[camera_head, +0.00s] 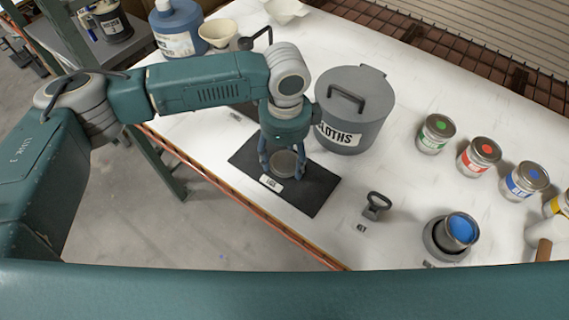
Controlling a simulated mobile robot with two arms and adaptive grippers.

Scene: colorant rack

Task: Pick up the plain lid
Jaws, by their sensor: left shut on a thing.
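The plain lid (287,164) shows as a small round grey disc at the black mat (313,197) on the white table. My left gripper (283,166) points down over the mat, with its fingers on either side of the disc and shut on it. The fingers hide part of its rim. I cannot tell whether the lid touches the mat or is slightly above it. My right gripper is not in view.
A large grey bin marked CLOTHS (369,104) stands close behind the gripper. To the right are a small dark handled tool (376,205), a blue-filled can (461,229) in a grey holder, and several paint cans. The table's front edge (240,203) is near the mat.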

